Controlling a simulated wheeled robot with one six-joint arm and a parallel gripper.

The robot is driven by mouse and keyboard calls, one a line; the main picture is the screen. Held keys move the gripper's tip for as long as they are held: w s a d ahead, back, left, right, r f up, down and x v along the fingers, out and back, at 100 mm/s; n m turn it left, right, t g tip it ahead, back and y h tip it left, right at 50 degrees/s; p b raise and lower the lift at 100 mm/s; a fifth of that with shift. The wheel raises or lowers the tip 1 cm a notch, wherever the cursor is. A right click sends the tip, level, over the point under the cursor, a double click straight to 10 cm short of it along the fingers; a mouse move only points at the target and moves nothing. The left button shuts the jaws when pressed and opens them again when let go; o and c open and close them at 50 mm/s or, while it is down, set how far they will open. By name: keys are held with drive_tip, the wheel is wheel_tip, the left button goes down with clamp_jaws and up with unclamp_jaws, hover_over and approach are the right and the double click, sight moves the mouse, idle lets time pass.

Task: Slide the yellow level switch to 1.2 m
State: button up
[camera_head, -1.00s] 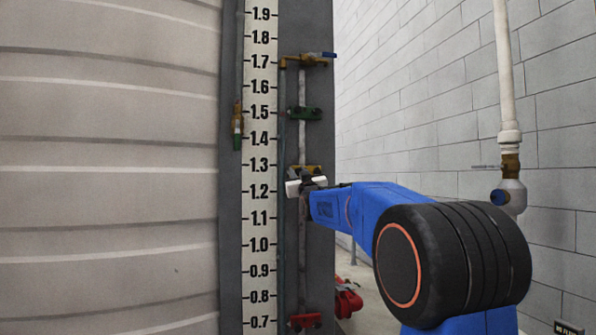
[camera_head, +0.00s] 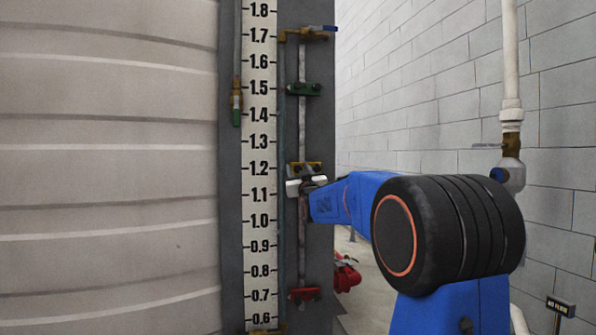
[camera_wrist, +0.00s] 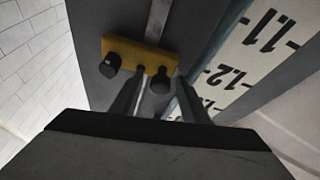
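The yellow level switch (camera_head: 304,166) sits on the vertical rod beside the level scale, with its height about at the 1.2 mark (camera_head: 259,169). In the wrist view the switch (camera_wrist: 135,54) is a yellow block with two dark knobs. My gripper (camera_wrist: 160,74) reaches it from below, with one finger on each side of the right knob (camera_wrist: 160,84).
A green switch (camera_head: 304,89) sits higher on the rod near 1.5. A red one (camera_head: 305,295) sits low near 0.7. A yellow valve with a green handle (camera_head: 237,105) is left of the scale. A white pipe (camera_head: 511,70) stands at right.

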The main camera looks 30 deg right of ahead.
drive_tip(key=v, duration=1.7)
drive_tip(key=shift+f, duration=0.2)
drive_tip(key=shift+s+a, duration=0.1)
drive_tip(key=shift+s, duration=0.05)
drive_tip(key=s+a+f+g+y, duration=0.2)
drive_tip(key=s+a+f+g, duration=0.3)
drive_tip(key=f, duration=0.5)
drive_tip(key=s+a+f+g+y, duration=0.25)
drive_tip(key=s+a+f, duration=0.35)
drive_tip(key=s+f, duration=0.3)
drive_tip(key=s+a+f+g, duration=0.3)
drive_tip(key=s+f+g, duration=0.1)
drive_tip(key=s+f, duration=0.5)
drive_tip(key=s+a+f+n+g+y, duration=0.1)
drive_tip(key=s+a+f+g, duration=0.3)
drive_tip(key=s+f, duration=0.5)
drive_tip(key=s+g, duration=0.1)
drive_tip(key=s, duration=0.4)
drive_tip(key=shift+s, duration=0.25)
drive_tip(key=shift+c, duration=0.6)
